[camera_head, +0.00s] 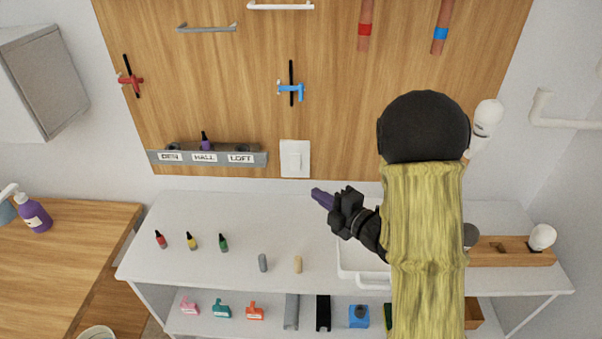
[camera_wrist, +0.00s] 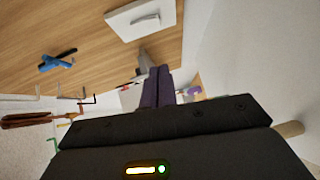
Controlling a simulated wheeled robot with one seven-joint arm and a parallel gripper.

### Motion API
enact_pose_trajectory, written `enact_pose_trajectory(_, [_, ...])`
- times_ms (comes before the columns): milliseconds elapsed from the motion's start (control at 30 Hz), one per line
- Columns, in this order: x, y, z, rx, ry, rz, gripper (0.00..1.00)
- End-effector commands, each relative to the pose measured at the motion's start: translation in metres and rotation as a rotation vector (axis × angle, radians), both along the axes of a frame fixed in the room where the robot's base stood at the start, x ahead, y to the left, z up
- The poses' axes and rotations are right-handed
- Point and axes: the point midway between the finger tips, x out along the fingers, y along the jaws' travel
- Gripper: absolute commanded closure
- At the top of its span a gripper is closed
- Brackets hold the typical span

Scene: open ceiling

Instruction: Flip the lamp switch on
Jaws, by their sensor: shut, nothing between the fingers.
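I cannot tell which way the rocker is set. My gripper (camera_head: 318,195) has dark purple fingers, pressed together and empty. They are below and a little right of the plate in the head view, apart from it. In the wrist view the fingers (camera_wrist: 157,88) point up the picture, below the plate. A white bulb (camera_head: 488,117) shows beside my arm.
A grey rack (camera_head: 207,158) labelled DEN, HALL and LOFT holds a purple-topped item at HALL. Small red, yellow and green bottles (camera_head: 192,241) and two short cylinders (camera_head: 263,262) stand on the white bench (camera_head: 200,265). A white tray (camera_head: 355,275) is partly behind my arm.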

Motion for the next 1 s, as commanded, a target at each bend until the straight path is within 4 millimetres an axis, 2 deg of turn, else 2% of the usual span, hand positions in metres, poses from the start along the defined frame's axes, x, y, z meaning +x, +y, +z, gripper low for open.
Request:
enact_pose_trajectory(433, [0.057,0.056,-0.004,-0.001,0.001,0.005,1.00])
enact_pose_trajectory(700, [0.090,0.052,-0.009,0.000,0.001,0.002,1.00])
enact_pose_trajectory(1000, [0.094,0.050,-0.012,0.001,0.002,0.000,1.00])
